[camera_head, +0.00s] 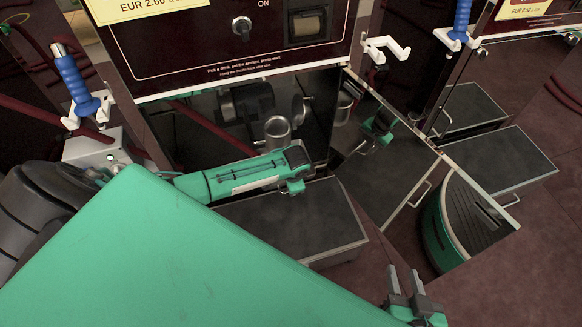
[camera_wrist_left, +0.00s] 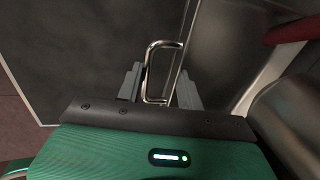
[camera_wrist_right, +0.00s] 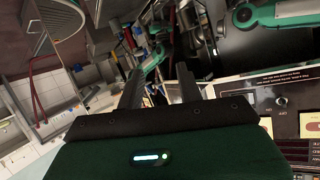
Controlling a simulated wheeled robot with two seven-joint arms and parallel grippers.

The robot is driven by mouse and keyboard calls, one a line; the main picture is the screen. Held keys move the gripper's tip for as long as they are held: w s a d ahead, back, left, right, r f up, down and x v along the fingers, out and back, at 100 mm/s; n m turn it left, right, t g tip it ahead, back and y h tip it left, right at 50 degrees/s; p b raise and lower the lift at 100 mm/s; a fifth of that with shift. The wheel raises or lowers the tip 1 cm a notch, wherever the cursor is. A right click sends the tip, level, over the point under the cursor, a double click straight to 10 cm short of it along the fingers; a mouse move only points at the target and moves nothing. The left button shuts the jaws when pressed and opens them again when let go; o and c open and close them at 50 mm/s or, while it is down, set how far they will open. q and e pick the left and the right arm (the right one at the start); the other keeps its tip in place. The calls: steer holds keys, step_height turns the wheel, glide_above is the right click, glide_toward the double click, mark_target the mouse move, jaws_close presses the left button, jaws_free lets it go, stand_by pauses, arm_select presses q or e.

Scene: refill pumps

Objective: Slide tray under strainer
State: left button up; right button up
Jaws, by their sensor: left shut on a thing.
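A dark grey tray (camera_head: 310,232) with a steel edge lies low in front of the pump's polished recess. A steel cup-shaped part (camera_head: 278,132), perhaps the strainer, shows in the recess behind it. My left gripper (camera_wrist_left: 158,72) is shut on a steel handle (camera_wrist_left: 165,43) beside a dark grey surface (camera_wrist_left: 90,50) in the left wrist view. In the head view my left forearm reaches across the tray's far side, and its fingertips are hidden. My right gripper (camera_head: 404,273) is open and empty at the lower right, apart from the tray.
The dark red pump panel (camera_head: 190,50) stands above the recess. White hooks (camera_head: 385,48) and a blue-handled nozzle (camera_head: 75,80) flank it. A neighbouring pump's tray (camera_head: 500,160) is at right. Polished side panels mirror the scene. Floor at lower right (camera_head: 540,270) is clear.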

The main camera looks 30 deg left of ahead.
arm_select(q)
steer(key=shift+f, duration=0.25)
steer(key=o, duration=1.4)
steer(key=shift+c, duration=0.2)
steer(key=shift+f, duration=0.1)
step_height(320, 180, up, 14)
steer(key=s+d+p, duration=0.1)
steer(key=d+p, duration=0.1)
steer(key=p, duration=0.2)
steer(key=shift+s+f, duration=0.2)
steer(key=shift+s, duration=0.2)
arm_select(e)
steer(key=s+d+g+h, duration=0.3)
steer(key=d+g, duration=0.3)
steer(key=d, duration=0.2)
steer(key=shift+s+d+h, duration=0.15)
steer(key=shift+h, duration=0.15)
